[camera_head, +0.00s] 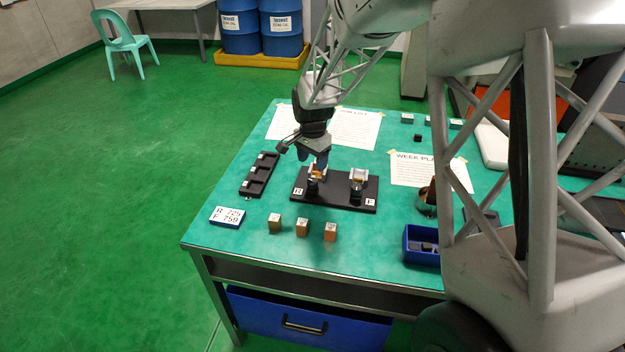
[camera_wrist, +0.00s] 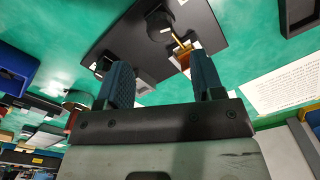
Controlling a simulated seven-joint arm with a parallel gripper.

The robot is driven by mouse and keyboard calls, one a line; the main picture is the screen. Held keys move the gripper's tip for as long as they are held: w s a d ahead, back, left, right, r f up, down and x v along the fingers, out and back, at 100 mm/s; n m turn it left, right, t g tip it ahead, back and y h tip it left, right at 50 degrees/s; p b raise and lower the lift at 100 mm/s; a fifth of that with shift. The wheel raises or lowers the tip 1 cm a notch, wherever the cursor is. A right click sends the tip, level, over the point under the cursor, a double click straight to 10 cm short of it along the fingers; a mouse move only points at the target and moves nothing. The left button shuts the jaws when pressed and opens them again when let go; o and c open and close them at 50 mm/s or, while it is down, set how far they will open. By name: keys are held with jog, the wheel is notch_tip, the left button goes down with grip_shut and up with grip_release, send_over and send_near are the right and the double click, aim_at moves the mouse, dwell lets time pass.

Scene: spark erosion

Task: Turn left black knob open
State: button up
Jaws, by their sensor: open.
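The left black knob (camera_head: 313,186) is on the front of the left clamp (camera_head: 318,172) on a black base plate (camera_head: 340,201), beside the label R. The right black knob (camera_head: 356,190) is on the matching right clamp (camera_head: 359,175), beside the label F. My gripper (camera_head: 313,161) is just above and behind the left clamp, fingers pointing down. In the wrist view my gripper (camera_wrist: 162,78) is open and empty. A round black knob (camera_wrist: 159,26) lies beyond its fingertips, apart from them, with an orange-gold piece (camera_wrist: 183,58) near the right finger.
Three wooden cubes (camera_head: 302,228) stand in front of the plate. A black slotted tray (camera_head: 259,176) and a number block (camera_head: 228,216) are to the left. A blue bin (camera_head: 416,233) is to the right. Paper sheets (camera_head: 355,128) lie behind.

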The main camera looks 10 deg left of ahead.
aim_at(312, 180)
jog(key=shift+f, duration=3.9)
jog(key=c, duration=0.9)
